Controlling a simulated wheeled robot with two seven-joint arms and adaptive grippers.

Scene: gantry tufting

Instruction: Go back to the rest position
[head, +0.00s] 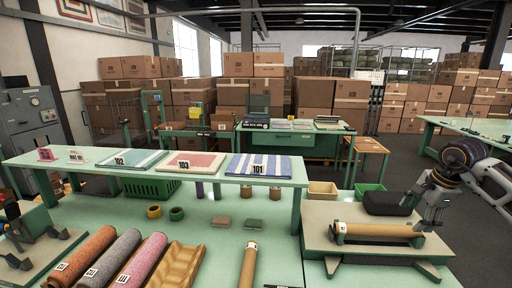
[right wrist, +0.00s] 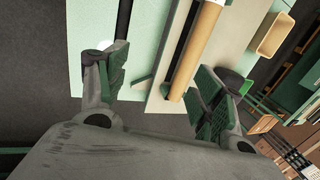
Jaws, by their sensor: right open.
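My right gripper (head: 424,226) is at the right side of the head view, by the right end of a brown cardboard tube (head: 378,230). In the right wrist view its two fingers (right wrist: 160,88) are spread wide. The tube (right wrist: 198,45) runs away from the gripper there, nearer the right finger, with nothing visibly gripped. The tube lies level on a pale board with a green base (head: 322,241). I cannot tell whether a finger touches the tube. My left gripper is not in view.
Rolled rugs (head: 135,262) and another tube (head: 248,265) lie on the green table. A raised shelf (head: 215,176) holds numbered samples. A tan bin (head: 322,190) stands behind the board. Stacked boxes fill the back.

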